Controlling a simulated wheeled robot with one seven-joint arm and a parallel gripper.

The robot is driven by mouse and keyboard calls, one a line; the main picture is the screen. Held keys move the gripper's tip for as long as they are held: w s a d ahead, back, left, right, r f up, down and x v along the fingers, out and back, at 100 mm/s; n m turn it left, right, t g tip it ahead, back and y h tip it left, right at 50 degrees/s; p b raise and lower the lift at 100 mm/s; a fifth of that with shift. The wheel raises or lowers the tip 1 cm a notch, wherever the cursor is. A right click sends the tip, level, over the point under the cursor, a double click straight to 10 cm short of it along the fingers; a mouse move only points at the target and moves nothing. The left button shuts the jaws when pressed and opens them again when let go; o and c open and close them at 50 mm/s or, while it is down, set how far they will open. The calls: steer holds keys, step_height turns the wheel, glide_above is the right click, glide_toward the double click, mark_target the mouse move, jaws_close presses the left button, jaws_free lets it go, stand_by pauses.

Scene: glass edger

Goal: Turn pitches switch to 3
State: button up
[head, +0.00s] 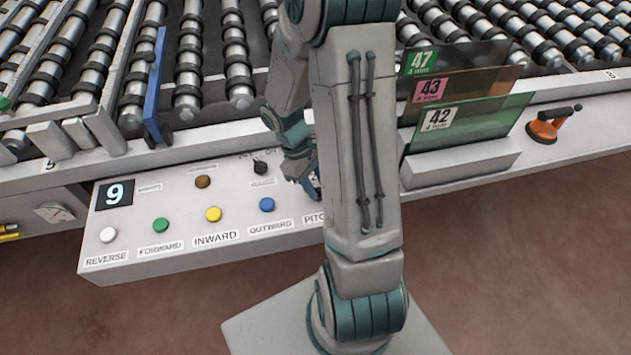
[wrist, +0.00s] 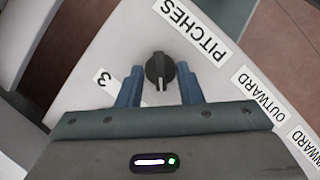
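The pitches switch (wrist: 159,70) is a black rotary knob on the light control panel, seen in the wrist view beside the PITCHES label (wrist: 200,36). Its white pointer mark points toward my gripper's palm, at the bottom of the picture. A label reading 3 (wrist: 104,81) lies left of the knob. My gripper (wrist: 160,80) is open, with one blue finger on each side of the knob and gaps between. In the head view my gripper (head: 310,184) is low over the panel's right end; my arm hides the knob and part of the PITCHES label (head: 313,219).
The control panel (head: 190,235) also has white, green, yellow and blue buttons, a brown button, another black knob (head: 260,167) and a display (head: 115,193) reading 9. Glass sheets (head: 470,112) stand in a rack to the right. An orange tool (head: 543,130) lies farther right.

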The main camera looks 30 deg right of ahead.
jaws_close()
steer(key=m+y, duration=0.1)
steer(key=m, duration=0.3)
steer(key=shift+w+d+m+g+y, duration=0.1)
steer(key=shift+d+m+g+y, duration=0.1)
steer(key=shift+m+g+y, duration=0.15)
steer(key=m+y, duration=0.1)
steer(key=m, duration=0.3)
steer(key=shift+d+m+y, duration=0.2)
steer(key=shift+m+y, duration=0.05)
steer(key=shift+y, duration=0.1)
steer(key=m, duration=0.2)
steer(key=m+t+y, duration=0.1)
steer(key=m, duration=0.1)
steer(key=shift+d+m+y+b, duration=0.2)
steer(key=shift+m+y+b, duration=0.1)
steer(key=shift+b, duration=0.1)
steer(key=shift+s+d+m+t+y, duration=0.1)
steer(key=shift+m+t+y, duration=0.2)
steer(key=shift+m, duration=0.75)
steer(key=shift+s+m+t+y, duration=0.1)
steer(key=shift+m+t+y, duration=0.2)
steer(key=shift+m, duration=0.75)
